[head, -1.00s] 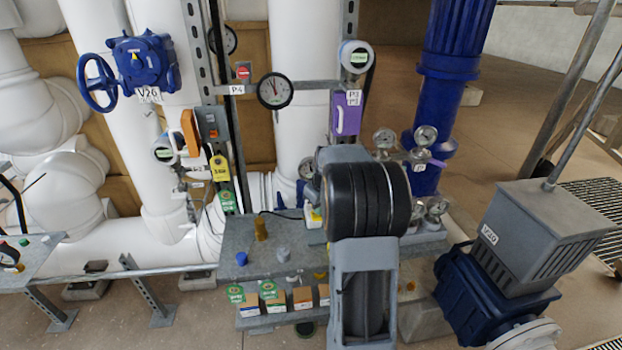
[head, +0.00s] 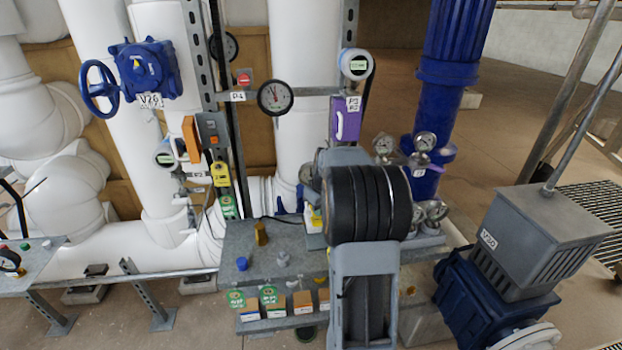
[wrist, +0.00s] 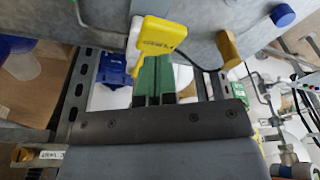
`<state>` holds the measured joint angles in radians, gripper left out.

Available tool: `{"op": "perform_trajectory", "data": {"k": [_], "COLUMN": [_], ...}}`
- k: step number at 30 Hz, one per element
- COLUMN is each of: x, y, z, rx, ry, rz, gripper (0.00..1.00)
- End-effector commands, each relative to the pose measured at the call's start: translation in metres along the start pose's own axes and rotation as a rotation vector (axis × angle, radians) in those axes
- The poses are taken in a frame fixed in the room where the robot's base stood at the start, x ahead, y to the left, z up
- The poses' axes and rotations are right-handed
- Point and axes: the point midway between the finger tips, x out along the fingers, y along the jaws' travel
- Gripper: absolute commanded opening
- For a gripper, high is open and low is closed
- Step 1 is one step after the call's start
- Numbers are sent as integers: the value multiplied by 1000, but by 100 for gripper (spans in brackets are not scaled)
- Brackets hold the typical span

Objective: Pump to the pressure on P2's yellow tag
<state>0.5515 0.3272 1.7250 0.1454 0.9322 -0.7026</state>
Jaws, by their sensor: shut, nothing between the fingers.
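My gripper (wrist: 153,68) shows in the wrist view with its green fingers shut and nothing between them. The fingertips are beside or just below a yellow piece (wrist: 168,38) with dark print too small to read; I cannot tell if they touch it. In the head view my arm hides the gripper. A yellow tag (head: 220,174) with unreadable marking hangs on the post at left of centre. A dial gauge (head: 275,96) sits by a P4 label. A round digital gauge (head: 355,64) is above a purple tag (head: 346,124). Another digital gauge (head: 164,156) is at left.
A grey bench (head: 250,290) carries a brass cylinder (head: 261,233), a blue cap (head: 242,263) and a grey cap (head: 283,259). Several small dial gauges stand right of my arm. A grey motor unit (head: 540,235) is at right, a blue valve (head: 145,68) at upper left.

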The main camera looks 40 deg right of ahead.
Motion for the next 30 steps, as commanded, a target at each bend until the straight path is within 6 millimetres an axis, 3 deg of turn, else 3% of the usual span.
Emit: {"op": "perform_trajectory", "data": {"k": [1,4,22,30], "x": [-11,-19,-22,-45], "y": [0,0,0,0], "z": [-2,-4,-5,-10], "rx": [0,0,0,0], "ry": [1,0,1,2], "rz": [1,0,0,1], "gripper": [0,0,0,0]}}
